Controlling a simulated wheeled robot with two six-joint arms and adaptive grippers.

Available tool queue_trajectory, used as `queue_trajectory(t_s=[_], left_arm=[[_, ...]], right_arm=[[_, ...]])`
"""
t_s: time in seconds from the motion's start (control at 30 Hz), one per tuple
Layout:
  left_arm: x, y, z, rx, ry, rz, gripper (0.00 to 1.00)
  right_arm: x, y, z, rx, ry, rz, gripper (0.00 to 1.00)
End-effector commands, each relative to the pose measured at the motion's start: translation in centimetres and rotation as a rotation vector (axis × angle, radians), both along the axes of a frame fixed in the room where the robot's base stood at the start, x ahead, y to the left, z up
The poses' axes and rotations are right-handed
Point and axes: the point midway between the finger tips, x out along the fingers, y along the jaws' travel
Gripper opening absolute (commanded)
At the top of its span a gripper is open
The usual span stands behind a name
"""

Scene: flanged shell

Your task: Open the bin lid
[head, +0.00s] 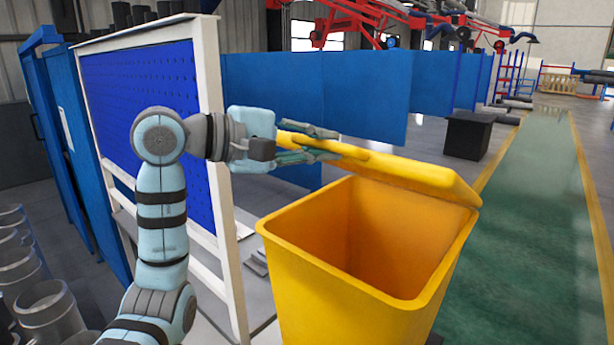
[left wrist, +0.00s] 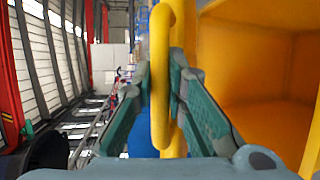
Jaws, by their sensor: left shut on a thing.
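The yellow bin (head: 330,285) stands in front of me with its mouth open toward me, and its inside is visible. Its yellow lid (head: 420,178) is raised, tilted up at the back of the bin. My left gripper (head: 335,144) reaches in from the left and is shut on the lid's edge handle. In the left wrist view the yellow handle bar (left wrist: 160,85) runs between the two green fingers of the left gripper (left wrist: 162,105), and the bin's inside (left wrist: 260,75) shows to the right. My right gripper is not in view.
A blue pegboard in a white frame (head: 218,150) stands close behind my left arm. Grey cylindrical parts (head: 45,305) stand at the lower left. A black box (head: 467,135) sits behind the bin. The green floor lane (head: 530,200) at the right is clear.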

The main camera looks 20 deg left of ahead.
Motion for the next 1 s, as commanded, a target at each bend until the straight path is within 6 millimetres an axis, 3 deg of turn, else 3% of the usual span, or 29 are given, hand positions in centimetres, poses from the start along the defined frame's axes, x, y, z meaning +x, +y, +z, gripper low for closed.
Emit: queue_trajectory(t_s=[0.1, 0.3, 0.8, 0.9, 0.97, 1.0], left_arm=[[1.3, -0.6, 2.7, -0.003, -0.003, -0.003, 0.0], [2.9, -1.2, 5.2, -0.001, -0.001, -0.001, 0.0], [3.6, -1.4, 6.1, -0.001, -0.001, 0.001, 0.0], [3.6, -1.4, 6.1, -0.001, 0.0, 0.001, 0.0], [3.6, -1.4, 6.1, -0.001, 0.001, 0.001, 0.0], [3.6, -1.4, 6.1, -0.001, 0.001, 0.001, 0.0]], right_arm=[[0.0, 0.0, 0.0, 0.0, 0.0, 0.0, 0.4], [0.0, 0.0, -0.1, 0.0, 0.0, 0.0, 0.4], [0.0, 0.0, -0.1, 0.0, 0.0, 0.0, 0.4], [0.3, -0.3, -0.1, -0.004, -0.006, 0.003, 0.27], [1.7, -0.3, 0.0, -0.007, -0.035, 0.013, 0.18], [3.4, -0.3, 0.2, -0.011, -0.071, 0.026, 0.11]])
